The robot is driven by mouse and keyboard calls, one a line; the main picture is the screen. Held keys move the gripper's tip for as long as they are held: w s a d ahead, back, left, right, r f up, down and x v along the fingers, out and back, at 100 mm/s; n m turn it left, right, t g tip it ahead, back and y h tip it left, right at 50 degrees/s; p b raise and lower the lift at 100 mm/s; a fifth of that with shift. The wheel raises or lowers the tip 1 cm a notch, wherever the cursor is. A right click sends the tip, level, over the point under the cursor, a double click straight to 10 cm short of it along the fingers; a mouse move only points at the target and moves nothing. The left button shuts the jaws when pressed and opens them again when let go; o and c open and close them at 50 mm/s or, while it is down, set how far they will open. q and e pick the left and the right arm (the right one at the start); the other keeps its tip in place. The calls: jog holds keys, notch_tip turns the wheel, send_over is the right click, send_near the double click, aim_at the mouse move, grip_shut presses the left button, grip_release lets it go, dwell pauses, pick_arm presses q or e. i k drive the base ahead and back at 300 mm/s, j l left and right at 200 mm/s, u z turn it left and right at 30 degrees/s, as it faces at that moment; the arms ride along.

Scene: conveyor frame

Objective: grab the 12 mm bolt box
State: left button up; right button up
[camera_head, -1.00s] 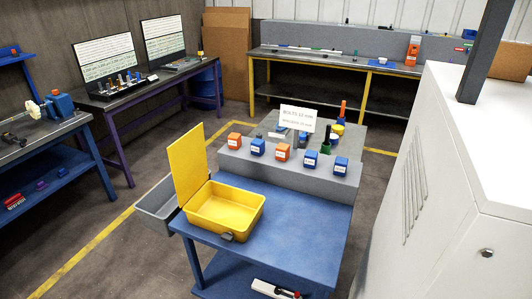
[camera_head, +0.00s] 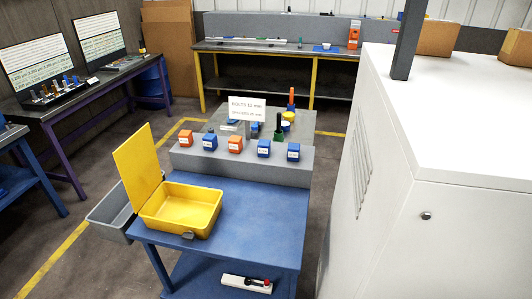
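Several small labelled boxes stand in a row on the grey raised step (camera_head: 205,161) at the back of a blue table (camera_head: 255,215). From left they are an orange box (camera_head: 185,138), a blue box (camera_head: 210,142), an orange box (camera_head: 235,145), a blue box (camera_head: 264,148) and another blue box (camera_head: 293,152). Their labels are too small to read, so I cannot tell which holds 12 mm bolts. A white sign (camera_head: 247,108) behind them reads "BOLTS 12 mm", with a less clear second line. Neither of my grippers is in view.
An empty yellow bin (camera_head: 182,230) with its lid upright sits on the table's left; a grey bin (camera_head: 108,221) hangs beside it. A large white cabinet (camera_head: 440,190) fills the right. Workbenches line the left and back. Open floor lies left of the table.

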aim_at(294, 149)
jog(key=i+j, duration=0.85)
jog(key=j, duration=0.1)
